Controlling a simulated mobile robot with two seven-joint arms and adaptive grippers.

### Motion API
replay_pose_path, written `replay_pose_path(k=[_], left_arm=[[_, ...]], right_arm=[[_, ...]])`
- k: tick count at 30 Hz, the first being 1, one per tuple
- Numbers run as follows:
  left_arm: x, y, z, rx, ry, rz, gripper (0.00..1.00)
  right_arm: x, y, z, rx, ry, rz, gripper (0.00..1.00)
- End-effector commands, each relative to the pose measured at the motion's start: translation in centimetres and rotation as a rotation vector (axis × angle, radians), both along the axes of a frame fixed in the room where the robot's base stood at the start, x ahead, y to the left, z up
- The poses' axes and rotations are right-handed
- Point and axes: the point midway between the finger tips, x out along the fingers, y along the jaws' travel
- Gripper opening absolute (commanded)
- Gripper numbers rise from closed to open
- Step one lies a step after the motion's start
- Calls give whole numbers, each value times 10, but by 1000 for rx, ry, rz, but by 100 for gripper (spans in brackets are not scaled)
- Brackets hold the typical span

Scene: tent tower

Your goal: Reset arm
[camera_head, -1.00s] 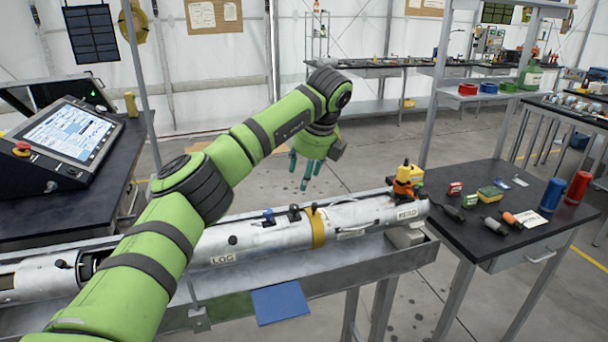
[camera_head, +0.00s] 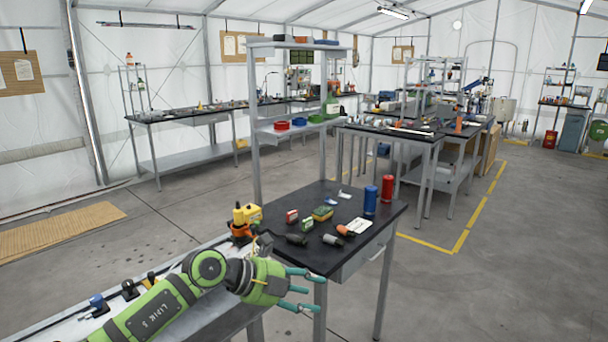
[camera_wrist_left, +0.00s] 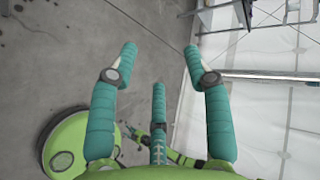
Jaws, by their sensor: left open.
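My left arm, green with dark bands, comes in from the lower left in the head view. Its gripper (camera_head: 300,290) has teal fingers that are spread and empty, in front of the small dark table's near edge. In the left wrist view the gripper (camera_wrist_left: 158,85) shows its teal fingers apart, with bare floor and white tent wall beyond and nothing between them.
Open floor (camera_head: 480,290) spreads to the right.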

Motion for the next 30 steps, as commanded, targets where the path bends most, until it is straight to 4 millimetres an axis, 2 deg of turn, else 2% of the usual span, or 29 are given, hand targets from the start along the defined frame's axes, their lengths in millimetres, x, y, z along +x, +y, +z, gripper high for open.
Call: replay_pose_path(k=[1,2,3,5,8,11,14,16,19,21,25,27,30], left_arm=[[-17,-27,8,-170,-13,-16,49],[-24,-38,18,-272,-24,-10,49],[-31,-48,31,-405,-36,13,49],[-38,-52,51,-598,-43,75,49],[-40,-33,75,-882,-29,252,49],[-36,9,75,-1101,22,503,49],[-35,62,47,-1239,111,807,49],[-43,99,12,-1281,201,1036,49],[-68,143,-46,-1264,345,1339,49],[-95,166,-87,-1210,457,1526,49],[-157,190,-151,-1052,669,1798,49],[-188,196,-174,-966,765,1892,49],[-227,200,-197,-850,879,1986,49]], right_arm=[[0,0,0,0,0,0,40],[0,0,0,0,0,0,40],[0,0,0,0,0,0,40],[0,0,0,0,0,0,40],[0,0,0,0,0,0,40],[0,0,0,0,0,0,40],[0,0,0,0,0,0,40],[0,0,0,0,0,0,40],[0,0,0,1,0,0,40],[0,0,0,1,0,0,40],[0,0,0,1,0,0,40],[0,0,0,1,0,0,40],[0,0,0,1,0,0,40]])
